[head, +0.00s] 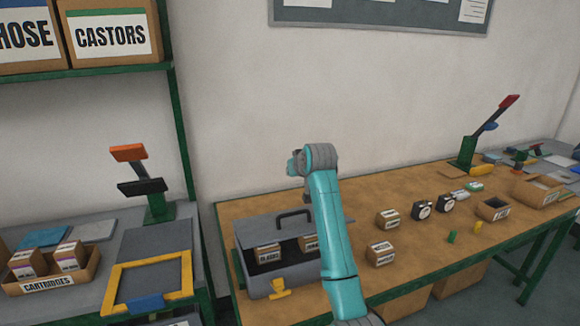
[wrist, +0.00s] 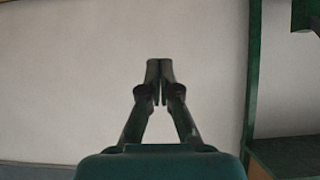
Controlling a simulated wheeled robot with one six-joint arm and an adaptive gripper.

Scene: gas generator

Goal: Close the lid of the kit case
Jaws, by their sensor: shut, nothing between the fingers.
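The grey kit case (head: 285,285) stands on the left end of the wooden workbench. Its lid (head: 262,228), with a dark handle, is raised at the back, and small labelled boxes show inside. A yellow latch (head: 280,289) is on its front. My teal arm covers the right part of the case. My gripper (wrist: 160,70) is shut and empty in the wrist view, with its fingertips together in front of bare wall. In the head view the arm's end is above and behind the case, and the fingers cannot be made out.
Small cartons (head: 387,219), two dark gauges (head: 423,209) and small cylinders lie on the workbench (head: 440,275) right of the case. At left are a shelf post (head: 184,140) and a bench with a yellow frame (head: 187,272).

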